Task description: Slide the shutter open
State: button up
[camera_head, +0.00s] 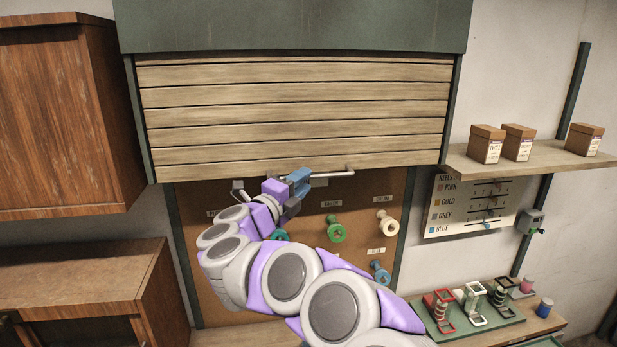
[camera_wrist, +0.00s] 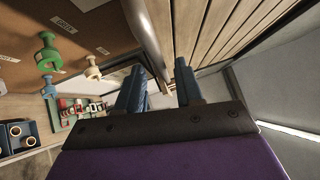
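The shutter (camera_head: 295,108) is made of pale wooden slats and hangs under a green housing. It covers the upper part of the opening, with the pegboard bare below it. A metal bar handle (camera_head: 335,174) runs along its lower edge; it also shows in the wrist view (camera_wrist: 148,35). My gripper (camera_head: 300,180) is at the middle of this handle and hides part of it. In the wrist view my two blue fingers (camera_wrist: 160,82) are apart, and the bar runs at the gap between their tips. Whether they touch the bar is unclear.
Spools, including a green one (camera_head: 336,229) and a cream one (camera_head: 387,222), hang on the pegboard (camera_head: 300,245). Wooden cabinets (camera_head: 70,115) stand at left. A shelf (camera_head: 535,158) with boxes is at right, above a bench holding a green tray (camera_head: 463,325).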

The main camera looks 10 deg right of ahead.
jog(key=shift+x, duration=1.65)
jog(key=shift+c, duration=0.5)
grip_shut()
jog(key=shift+f, duration=0.1)
